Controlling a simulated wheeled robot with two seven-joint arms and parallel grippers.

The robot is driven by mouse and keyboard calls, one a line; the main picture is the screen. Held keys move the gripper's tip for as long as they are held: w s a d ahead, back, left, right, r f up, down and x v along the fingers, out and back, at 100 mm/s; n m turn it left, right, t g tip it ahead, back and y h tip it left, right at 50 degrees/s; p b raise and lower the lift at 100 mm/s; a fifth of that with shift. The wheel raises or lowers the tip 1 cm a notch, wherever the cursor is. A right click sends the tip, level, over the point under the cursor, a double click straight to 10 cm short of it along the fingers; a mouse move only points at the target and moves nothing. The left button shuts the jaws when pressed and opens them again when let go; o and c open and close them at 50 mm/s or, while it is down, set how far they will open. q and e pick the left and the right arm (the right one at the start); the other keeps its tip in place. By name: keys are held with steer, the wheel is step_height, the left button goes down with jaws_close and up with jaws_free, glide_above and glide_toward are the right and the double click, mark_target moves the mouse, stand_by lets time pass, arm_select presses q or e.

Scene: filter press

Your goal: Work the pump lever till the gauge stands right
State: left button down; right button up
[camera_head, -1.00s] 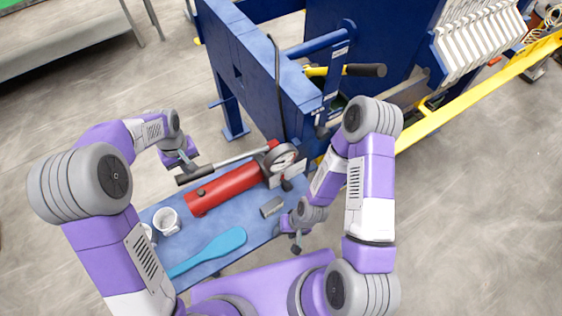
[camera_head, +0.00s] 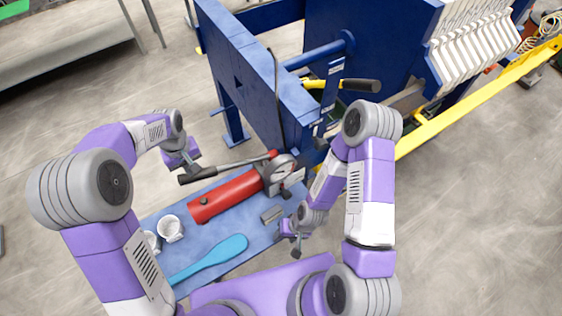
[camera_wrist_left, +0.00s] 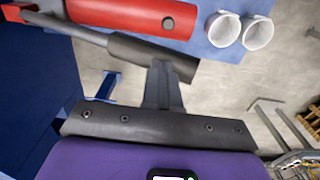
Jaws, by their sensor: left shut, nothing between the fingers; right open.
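The red hand pump (camera_head: 228,194) lies on the blue bench, with its round gauge (camera_head: 281,168) at its right end; the dial is too small to read. Its lever (camera_head: 226,167) ends in a dark grip at the left. My left gripper (camera_head: 192,170) is shut and empty beside that grip. In the left wrist view its fingers (camera_wrist_left: 162,75) meet at the edge of the dark lever grip (camera_wrist_left: 150,55); I cannot tell if they touch it. My right gripper (camera_head: 296,248) is open and empty above the bench's right edge, apart from the pump.
The blue press frame (camera_head: 262,85) stands behind, with a black-gripped yellow bar (camera_head: 360,85). Open floor lies left.

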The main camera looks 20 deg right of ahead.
arm_select(q)
steer(key=shift+a+r, duration=0.1)
step_height(320, 180, down, 10)
steer(key=a+b, duration=0.1)
steer(key=b, duration=0.7)
steer(key=r+p, duration=0.2)
steer(key=r, duration=0.1)
steer(key=r+p, duration=0.3)
steer(key=r, duration=0.1)
steer(key=d+r+p, duration=0.1)
steer(key=r+p, duration=0.2)
steer(key=shift+d+r, duration=0.1)
steer(key=shift+r, duration=0.1)
steer(key=shift+f, duration=0.15)
